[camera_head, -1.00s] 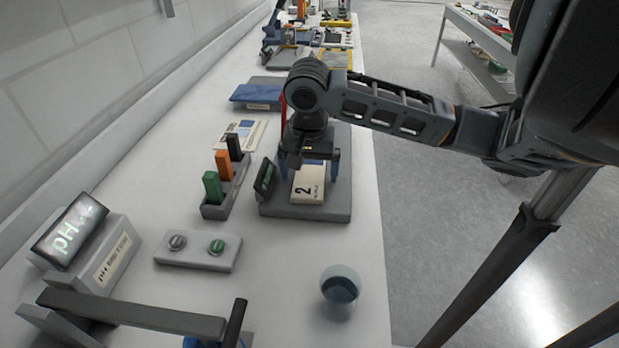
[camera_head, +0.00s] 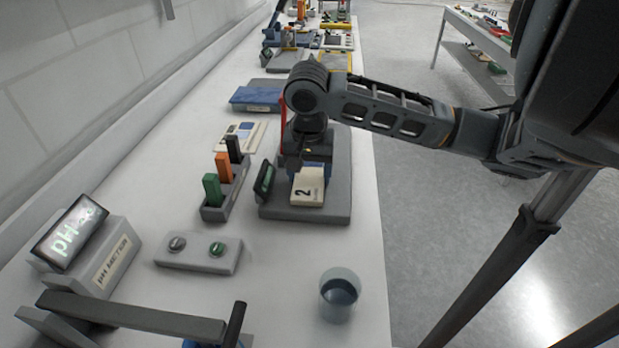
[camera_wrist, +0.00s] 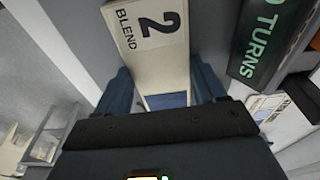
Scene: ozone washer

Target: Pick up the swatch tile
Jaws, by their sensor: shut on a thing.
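The swatch tile is a cream block marked "2 BLEND" with a blue patch; it shows in the head view (camera_head: 307,188) at the grey base plate (camera_head: 325,211) and in the wrist view (camera_wrist: 152,40). My gripper (camera_head: 308,168) points down at the tile's far end. In the wrist view its blue fingers (camera_wrist: 162,88) are shut on the tile's sides around the blue patch. The fingers and wrist partly hide that end. I cannot tell whether the tile touches the plate.
A tilted dark display (camera_head: 263,182), reading "TURNS" in the wrist view, stands just left of the tile. A rack (camera_head: 221,200) of coloured blocks lies farther left. A cup of liquid (camera_head: 340,293) and a two-knob box (camera_head: 198,253) stand nearer. Bench around the cup is clear.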

